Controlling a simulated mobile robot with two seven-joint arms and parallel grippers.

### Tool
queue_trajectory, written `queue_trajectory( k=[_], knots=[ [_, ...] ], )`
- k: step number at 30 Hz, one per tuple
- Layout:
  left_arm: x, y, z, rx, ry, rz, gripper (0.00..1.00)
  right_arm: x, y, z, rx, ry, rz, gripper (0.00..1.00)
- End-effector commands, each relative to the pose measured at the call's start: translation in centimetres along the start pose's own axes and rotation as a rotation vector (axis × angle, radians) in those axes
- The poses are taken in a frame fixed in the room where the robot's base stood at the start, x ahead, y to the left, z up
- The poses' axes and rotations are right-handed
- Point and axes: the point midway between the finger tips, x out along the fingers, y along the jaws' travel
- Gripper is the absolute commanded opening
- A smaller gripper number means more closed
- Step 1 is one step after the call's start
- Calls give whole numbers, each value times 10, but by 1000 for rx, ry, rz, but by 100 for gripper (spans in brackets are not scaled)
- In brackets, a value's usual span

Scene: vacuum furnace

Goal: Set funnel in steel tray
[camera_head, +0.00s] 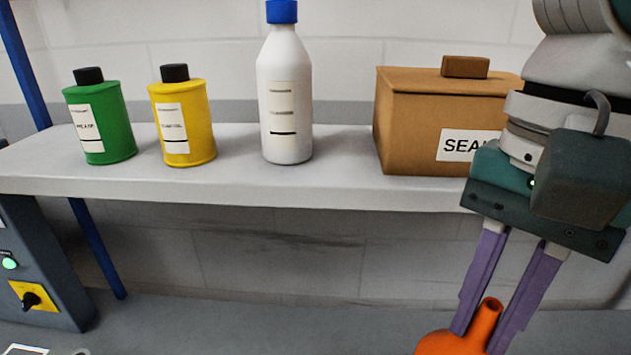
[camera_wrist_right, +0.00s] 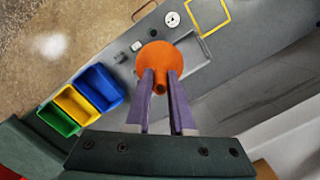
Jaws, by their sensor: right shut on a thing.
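The orange funnel (camera_head: 450,344) is at the bottom right of the head view, cut off by the lower edge, with its spout pointing up. My right gripper (camera_head: 478,343) is shut on its spout, the purple fingers on either side. In the right wrist view the funnel (camera_wrist_right: 157,58) shows its wide cone beyond the fingertips (camera_wrist_right: 161,82). Partly behind the funnel there is a grey rectangular outline (camera_wrist_right: 206,51) on the bench, which looks like the steel tray; the funnel hides part of it. My left gripper is not in view.
A shelf (camera_head: 230,190) holds a green bottle (camera_head: 110,125), a yellow bottle (camera_head: 185,125), a white bottle (camera_head: 287,80) and a brown box (camera_head: 410,115). In the wrist view, blue (camera_wrist_right: 104,85), yellow and green bins stand left; a yellow square frame (camera_wrist_right: 228,18) lies beyond the tray.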

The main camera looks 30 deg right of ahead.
Motion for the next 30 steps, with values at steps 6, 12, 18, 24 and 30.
queue_trajectory(
  k=[6,12,18,24,30],
  knots=[
    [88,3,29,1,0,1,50,110,26,-32,284,4,-28,0],
    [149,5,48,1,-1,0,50,182,49,-58,501,6,-54,0],
    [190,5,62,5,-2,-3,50,227,65,-74,635,3,-74,0],
    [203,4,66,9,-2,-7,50,241,69,-80,690,-1,-84,0],
    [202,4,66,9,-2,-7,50,240,41,-77,696,-10,-94,0]
  ],
)
